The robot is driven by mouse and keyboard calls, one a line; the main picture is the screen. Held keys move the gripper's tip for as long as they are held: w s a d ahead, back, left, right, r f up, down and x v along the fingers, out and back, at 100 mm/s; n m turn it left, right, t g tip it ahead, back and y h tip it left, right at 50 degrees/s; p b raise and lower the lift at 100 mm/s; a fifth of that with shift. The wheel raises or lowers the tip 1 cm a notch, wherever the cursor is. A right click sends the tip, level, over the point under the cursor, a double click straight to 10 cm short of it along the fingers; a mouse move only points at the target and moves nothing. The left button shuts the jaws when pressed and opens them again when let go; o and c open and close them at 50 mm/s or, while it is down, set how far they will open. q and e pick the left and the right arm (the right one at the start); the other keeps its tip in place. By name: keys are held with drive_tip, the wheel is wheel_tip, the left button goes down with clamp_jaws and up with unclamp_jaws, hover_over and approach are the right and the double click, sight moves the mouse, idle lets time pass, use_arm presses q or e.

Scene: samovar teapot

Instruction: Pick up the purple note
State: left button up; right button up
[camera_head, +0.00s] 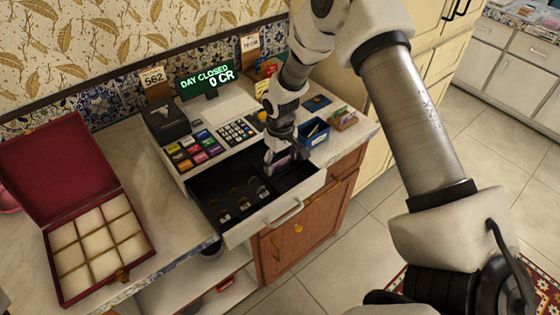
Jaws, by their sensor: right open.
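The purple note (280,163) lies in the right-hand part of the open cash register drawer (278,211). Only part of it shows, because my right gripper (283,152) covers it from above. The right gripper points down into the drawer with its fingers apart, at or just above the note. I cannot tell whether the fingers touch it. My left gripper is not in view.
The register has a keypad (237,131) and a green display reading "DAY CLOSED 0 CR" (207,80). A blue tray (314,132) stands right of the gripper. An open red box (97,240) with padded compartments sits on the left counter. Coins lie in the drawer's left part.

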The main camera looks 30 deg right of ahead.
drive_tip(key=shift+f, duration=0.1)
drive_tip(key=shift+s, duration=0.1)
drive_tip(key=shift+s+r, duration=0.15)
drive_tip(key=shift+r, duration=0.05)
drive_tip(key=c, duration=0.3)
drive_tip(key=shift+c, duration=0.2)
